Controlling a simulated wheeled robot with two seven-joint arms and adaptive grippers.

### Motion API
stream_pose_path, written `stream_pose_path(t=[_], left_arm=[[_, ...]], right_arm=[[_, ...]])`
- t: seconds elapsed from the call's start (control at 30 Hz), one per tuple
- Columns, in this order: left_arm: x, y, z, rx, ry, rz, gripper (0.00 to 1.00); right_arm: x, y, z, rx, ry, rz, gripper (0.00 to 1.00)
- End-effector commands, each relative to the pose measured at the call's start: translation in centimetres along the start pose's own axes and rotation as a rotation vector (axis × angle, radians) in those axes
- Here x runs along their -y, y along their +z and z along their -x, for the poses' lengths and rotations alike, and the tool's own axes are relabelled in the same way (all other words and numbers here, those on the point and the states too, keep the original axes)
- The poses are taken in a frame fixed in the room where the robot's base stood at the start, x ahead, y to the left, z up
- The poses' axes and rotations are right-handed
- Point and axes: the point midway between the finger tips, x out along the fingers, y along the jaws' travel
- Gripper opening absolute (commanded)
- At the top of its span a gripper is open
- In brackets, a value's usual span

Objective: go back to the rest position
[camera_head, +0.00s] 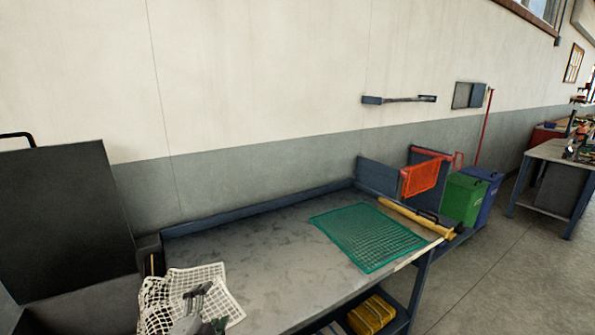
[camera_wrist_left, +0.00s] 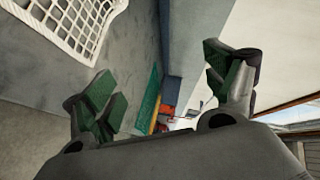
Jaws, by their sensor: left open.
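My left gripper (camera_head: 205,307) shows at the bottom left of the head view, in front of the white net (camera_head: 208,276) at the near left end of the workbench (camera_head: 270,248). In the left wrist view my left gripper (camera_wrist_left: 170,90) has its two green-padded fingers wide apart with nothing between them. The white net (camera_wrist_left: 78,22) is at the upper left there, apart from the fingers. A green net (camera_head: 368,236) lies flat on the right part of the bench; it shows small beyond the fingers in the wrist view (camera_wrist_left: 149,100). My right gripper is not in view.
A yellow roll (camera_head: 412,218) lies along the bench's right end. An orange net (camera_head: 421,178) hangs beyond it. Green (camera_head: 462,198) and blue (camera_head: 490,190) bins stand past the bench. A dark panel (camera_head: 62,220) rises at the left. The bench middle is clear.

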Motion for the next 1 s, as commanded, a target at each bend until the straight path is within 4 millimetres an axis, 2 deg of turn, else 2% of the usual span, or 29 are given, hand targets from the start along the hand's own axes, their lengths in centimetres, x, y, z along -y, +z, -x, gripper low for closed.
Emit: stream_pose_path(t=[0.27, 0.5, 0.7, 1.0], left_arm=[[-4.9, 3.6, 3.0, 0.253, 0.168, 0.333, 0.86], [-9.9, 5.6, 7.2, 0.471, 0.332, 0.59, 0.86], [-13.5, 6.2, 11.1, 0.633, 0.466, 0.763, 0.86], [-16.4, 6.0, 15.0, 0.771, 0.588, 0.9, 0.86]], right_arm=[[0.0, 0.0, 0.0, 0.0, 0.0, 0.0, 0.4], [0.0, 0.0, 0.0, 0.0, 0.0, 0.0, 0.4], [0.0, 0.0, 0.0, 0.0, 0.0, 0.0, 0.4], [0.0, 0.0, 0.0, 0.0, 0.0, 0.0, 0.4]])
